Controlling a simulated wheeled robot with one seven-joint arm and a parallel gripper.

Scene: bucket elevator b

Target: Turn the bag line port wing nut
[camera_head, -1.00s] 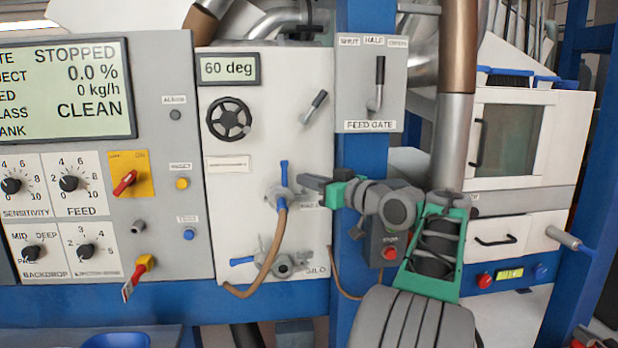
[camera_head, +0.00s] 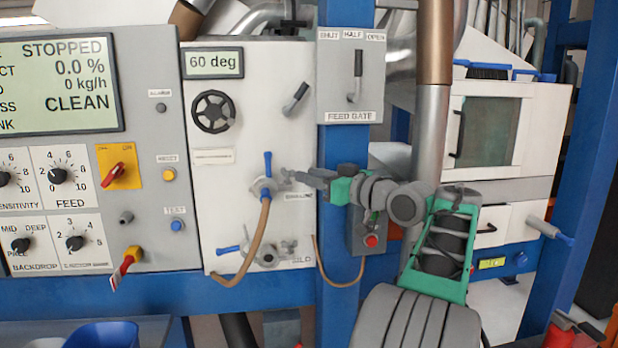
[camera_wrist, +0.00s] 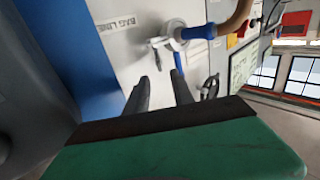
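The bag line port (camera_head: 264,188) is a grey fitting on the white panel with a blue lever pointing up and a brown hose hanging from it. It also shows in the wrist view (camera_wrist: 176,34), next to a label reading BAG LINE. A small grey wing nut (camera_wrist: 158,43) sticks out beside the port there. My gripper (camera_head: 298,177) is just right of the port in the head view. In the wrist view my gripper (camera_wrist: 160,76) has its two fingers apart with nothing between them, pointing toward the wing nut and short of it.
A second port (camera_head: 266,254) with a blue lever sits lower on the panel. A handwheel (camera_head: 213,111) and a feed gate lever (camera_head: 357,76) are above. A blue post (camera_head: 342,150) and a box with a red button (camera_head: 371,241) are close to my arm.

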